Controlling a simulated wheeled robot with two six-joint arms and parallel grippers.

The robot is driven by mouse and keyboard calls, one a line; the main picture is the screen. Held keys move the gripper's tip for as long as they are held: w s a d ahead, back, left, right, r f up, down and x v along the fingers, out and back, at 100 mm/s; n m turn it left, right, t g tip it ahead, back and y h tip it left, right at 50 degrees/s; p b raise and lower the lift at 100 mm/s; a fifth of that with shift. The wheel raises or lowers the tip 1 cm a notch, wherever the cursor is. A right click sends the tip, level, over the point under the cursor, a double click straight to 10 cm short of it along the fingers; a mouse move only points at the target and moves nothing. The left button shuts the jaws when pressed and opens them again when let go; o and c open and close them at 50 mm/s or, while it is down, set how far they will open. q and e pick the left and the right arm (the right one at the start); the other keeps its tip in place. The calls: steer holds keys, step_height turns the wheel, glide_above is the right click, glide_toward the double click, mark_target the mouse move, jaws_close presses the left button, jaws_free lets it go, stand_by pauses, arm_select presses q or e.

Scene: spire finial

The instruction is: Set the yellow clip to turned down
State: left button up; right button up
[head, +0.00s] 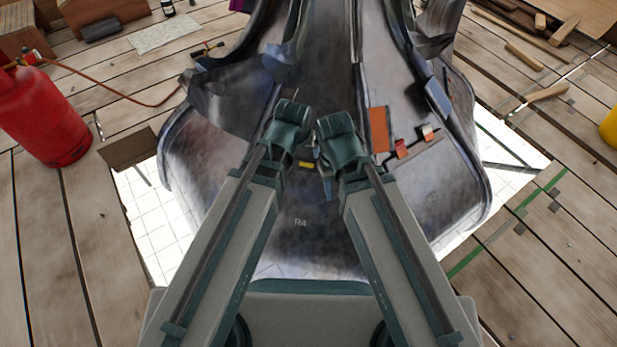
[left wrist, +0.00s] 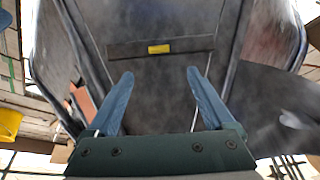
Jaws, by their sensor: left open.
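The yellow clip (head: 306,164) is a small block that shows between my two arms in the head view. It also shows in the left wrist view (left wrist: 159,48), lying lengthwise along a dark strip (left wrist: 128,51) on the grey metal panel. I cannot tell whether it is turned up or down. My left gripper (left wrist: 158,84) is open and empty in the left wrist view. Its two blue fingers point towards the clip, with the clip ahead of the gap and apart from the tips. In the head view my arms hide the left fingers.
The dark metal spire skirt (head: 300,222) has raised ribs and a bent grey sheet (head: 228,95) on the left. An orange plate (head: 379,129) and small red pieces (head: 402,148) sit right of my arms. A red gas cylinder (head: 42,115) stands on the planks at left.

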mark_target(306, 164)
arm_select(q)
steer(key=shift+b+x, duration=0.8)
steer(key=shift+x, duration=0.7)
arm_select(e)
steer(key=shift+f, duration=1.55)
arm_select(q)
steer(key=shift+d, duration=0.1)
steer(key=shift+f, duration=0.1)
steer(key=b+x, duration=1.2)
steer(key=x, duration=0.1)
steer(key=shift+w+d+f+b, duration=0.1)
steer(key=shift+w+f+b, duration=0.15)
steer(key=shift+b, duration=0.1)
arm_select(e)
step_height(306, 164, down, 13)
steer(key=shift+r, duration=0.15)
steer(key=shift+w, duration=0.1)
